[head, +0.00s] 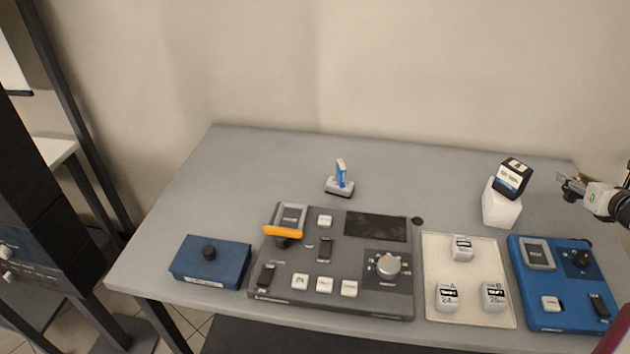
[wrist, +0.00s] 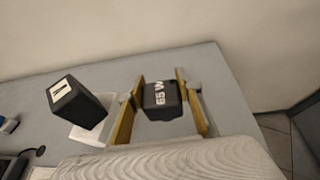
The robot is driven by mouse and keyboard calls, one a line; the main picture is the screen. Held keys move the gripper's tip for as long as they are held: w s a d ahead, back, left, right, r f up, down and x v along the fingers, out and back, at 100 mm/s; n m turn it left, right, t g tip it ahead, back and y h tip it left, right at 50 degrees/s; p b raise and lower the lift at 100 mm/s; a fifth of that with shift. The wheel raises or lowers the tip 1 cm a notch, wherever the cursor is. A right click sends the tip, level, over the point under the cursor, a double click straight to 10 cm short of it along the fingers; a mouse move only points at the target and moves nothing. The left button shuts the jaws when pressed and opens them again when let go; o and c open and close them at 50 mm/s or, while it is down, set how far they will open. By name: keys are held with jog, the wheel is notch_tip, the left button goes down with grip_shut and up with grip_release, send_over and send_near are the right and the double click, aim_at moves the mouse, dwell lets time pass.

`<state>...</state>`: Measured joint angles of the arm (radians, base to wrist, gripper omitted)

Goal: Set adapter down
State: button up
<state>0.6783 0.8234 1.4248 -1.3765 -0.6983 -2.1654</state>
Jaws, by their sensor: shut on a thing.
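My gripper (wrist: 161,88) has its two yellowish fingers on either side of a black adapter (wrist: 163,103) marked "65 W" in the wrist view, and is shut on it. In the head view my gripper (head: 572,186) is at the far right, to the right of the white block. The adapter cannot be made out clearly there. Whether it touches the table cannot be told.
A black box (head: 512,177) with a label sits tilted on a white block (head: 499,209), close left of my gripper. A blue panel (head: 553,313), a pale tray (head: 463,320) with white blocks, and a grey control panel (head: 345,299) line the front.

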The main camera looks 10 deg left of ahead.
aim_at(576, 177)
notch_tip(576, 177, up, 12)
jog(key=f, duration=0.1)
jog(key=w+a+n+g+y, duration=0.1)
jog(key=w+a+n+y, duration=0.15)
jog(key=a, duration=1.15)
jog(key=w+a+n+y, duration=0.2)
jog(key=w+a, duration=0.2)
jog(key=a, duration=0.9)
jog(key=w+a+n+g+y, duration=0.1)
jog(key=w+a+n+y, duration=0.15)
jog(key=a, duration=1.15)
jog(key=s+a+n+g+y, duration=0.15)
jog(key=s+a, duration=0.35)
jog(key=a, duration=1)
jog(key=s+a+n+g+y, duration=0.1)
jog(key=s+a+n+g, duration=0.2)
jog(key=a, duration=1.2)
jog(key=s+a+n+g+y, duration=0.15)
jog(key=s+a, duration=0.45)
jog(key=a, duration=0.9)
notch_tip(576, 177, down, 11)
jog(key=shift+d+y, duration=0.3)
jog(key=shift+d, duration=0.05)
jog(key=shift+f, duration=3.05)
